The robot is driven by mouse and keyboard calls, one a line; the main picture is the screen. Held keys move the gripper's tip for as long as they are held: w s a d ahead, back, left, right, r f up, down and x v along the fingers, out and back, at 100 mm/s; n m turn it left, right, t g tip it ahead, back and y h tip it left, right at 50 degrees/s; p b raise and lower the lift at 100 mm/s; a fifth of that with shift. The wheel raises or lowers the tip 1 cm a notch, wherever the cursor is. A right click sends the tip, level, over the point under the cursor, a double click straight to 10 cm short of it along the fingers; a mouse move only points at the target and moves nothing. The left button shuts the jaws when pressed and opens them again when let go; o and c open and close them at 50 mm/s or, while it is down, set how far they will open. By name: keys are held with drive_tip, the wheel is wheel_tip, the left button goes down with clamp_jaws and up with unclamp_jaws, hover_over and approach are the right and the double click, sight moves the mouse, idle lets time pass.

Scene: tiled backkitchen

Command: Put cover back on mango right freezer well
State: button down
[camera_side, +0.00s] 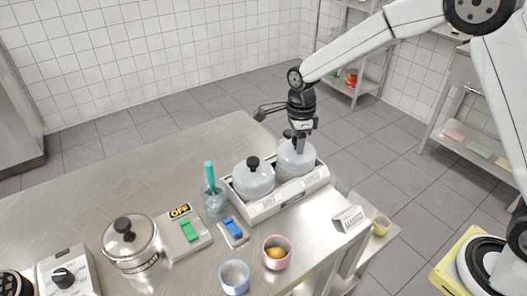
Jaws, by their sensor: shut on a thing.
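The white two-well freezer (262,212) stands at the back right of the steel table, with lettering on its front that is too small to read surely. A pale domed cover with a black knob (254,180) sits over its left well. A second pale domed cover, the mango cover (294,163), is at the right well. My gripper (299,147) points down from above and is shut on this cover at its top, hiding most of the knob. I cannot tell whether the cover's rim rests fully on the well.
A jar with a teal-handled tool (213,199) stands left of the freezer. In front are a blue-switch block (233,233), a pink cup (277,252), a blue-rimmed cup (234,277) and a white lettered block (348,218). A lidded pot (130,245) and green-switch box (184,235) stand left.

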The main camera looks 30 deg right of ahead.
unclamp_jaws()
idle(0.5)
drive_tip(key=shift+r, duration=0.1)
drive_tip(key=shift+r, duration=3.45)
clamp_jaws()
